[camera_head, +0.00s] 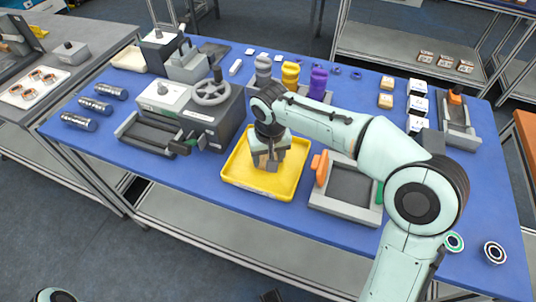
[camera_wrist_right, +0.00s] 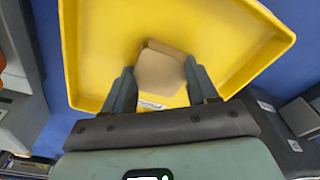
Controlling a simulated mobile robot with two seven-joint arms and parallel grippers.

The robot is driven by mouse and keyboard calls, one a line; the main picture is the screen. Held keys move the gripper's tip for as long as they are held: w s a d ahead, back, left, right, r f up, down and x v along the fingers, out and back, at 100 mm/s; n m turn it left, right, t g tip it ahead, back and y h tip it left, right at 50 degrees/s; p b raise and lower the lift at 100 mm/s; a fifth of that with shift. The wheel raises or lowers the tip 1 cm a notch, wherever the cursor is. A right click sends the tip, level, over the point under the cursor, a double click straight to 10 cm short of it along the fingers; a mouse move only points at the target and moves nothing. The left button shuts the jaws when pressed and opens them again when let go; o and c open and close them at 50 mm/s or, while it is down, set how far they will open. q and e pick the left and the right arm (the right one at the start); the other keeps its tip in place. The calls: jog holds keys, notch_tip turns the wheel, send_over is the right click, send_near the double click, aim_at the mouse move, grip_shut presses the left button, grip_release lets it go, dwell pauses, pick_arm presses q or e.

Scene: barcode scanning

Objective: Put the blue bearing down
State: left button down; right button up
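My right gripper (camera_head: 267,162) points down over the yellow tray (camera_head: 238,176). In the right wrist view its two fingers (camera_wrist_right: 160,85) stand on either side of a small brown box (camera_wrist_right: 162,72), above the yellow tray (camera_wrist_right: 100,35). I cannot tell whether the fingers press on the box or only flank it. No blue bearing shows in the gripper. Two small blue rings (camera_head: 346,72) lie at the back of the table. A green-edged ring (camera_head: 453,241) and a dark ring with a white band (camera_head: 494,252) lie at the front right. My left gripper is not in view.
A grey machine with a handwheel (camera_head: 212,92) stands left of the tray. A grey bin (camera_head: 350,188) with an orange handle stands right of it. Bottles (camera_head: 291,75) stand behind, small boxes (camera_head: 417,105) at right, metal cylinders (camera_head: 96,107) at left.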

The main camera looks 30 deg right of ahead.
jog(key=shift+o, duration=1.1)
jog(key=shift+r, duration=0.3)
notch_tip(320, 180, up, 12)
jog(key=s+p, duration=0.1)
jog(key=p, duration=0.1)
jog(key=shift+s+a+f+p, duration=0.15)
jog(key=shift+s+a+p, duration=0.05)
jog(key=shift+p, duration=0.15)
